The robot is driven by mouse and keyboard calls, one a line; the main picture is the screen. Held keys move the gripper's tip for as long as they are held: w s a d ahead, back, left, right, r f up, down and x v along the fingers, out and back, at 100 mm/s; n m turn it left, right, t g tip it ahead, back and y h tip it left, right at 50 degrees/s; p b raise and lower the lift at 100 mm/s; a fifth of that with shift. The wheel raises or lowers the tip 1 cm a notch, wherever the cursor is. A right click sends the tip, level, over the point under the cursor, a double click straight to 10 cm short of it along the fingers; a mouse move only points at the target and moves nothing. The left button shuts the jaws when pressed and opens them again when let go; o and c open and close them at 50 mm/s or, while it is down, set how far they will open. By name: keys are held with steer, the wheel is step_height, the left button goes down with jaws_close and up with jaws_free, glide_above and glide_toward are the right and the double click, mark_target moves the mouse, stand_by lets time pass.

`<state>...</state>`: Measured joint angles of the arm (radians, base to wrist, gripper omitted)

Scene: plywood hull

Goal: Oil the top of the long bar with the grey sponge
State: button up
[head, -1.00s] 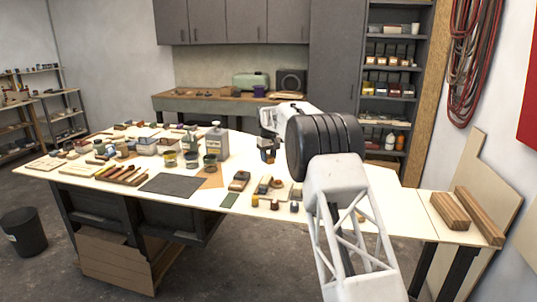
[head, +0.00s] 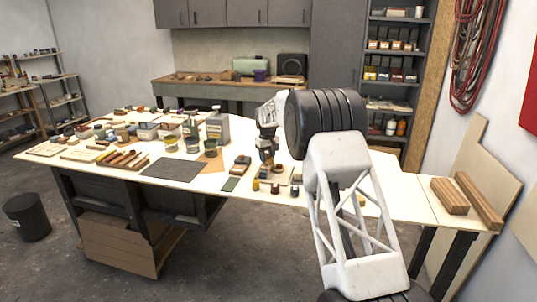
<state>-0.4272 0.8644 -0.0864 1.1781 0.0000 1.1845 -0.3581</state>
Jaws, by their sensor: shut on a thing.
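Two wooden bars lie at the right end of the pale plywood top (head: 395,203). The long bar (head: 479,201) is the right one, near the edge; a shorter bar (head: 449,196) lies beside its left, apart from it. My gripper (head: 267,156) is over the middle of the top, far left of the bars, partly behind my own wrist. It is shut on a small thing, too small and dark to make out. I cannot pick out the grey sponge for certain.
Tins (head: 192,144), a large grey can (head: 218,127) and small blocks crowd the left and middle. A dark mat (head: 173,171) lies at the front. Small jars (head: 275,187) stand near the front edge. The top between my arm and the bars looks clear.

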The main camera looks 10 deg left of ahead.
steer(key=shift+s, duration=2.65)
steer(key=shift+w, duration=4.5)
step_height(320, 180, up, 8)
steer(key=shift+d, duration=0.25)
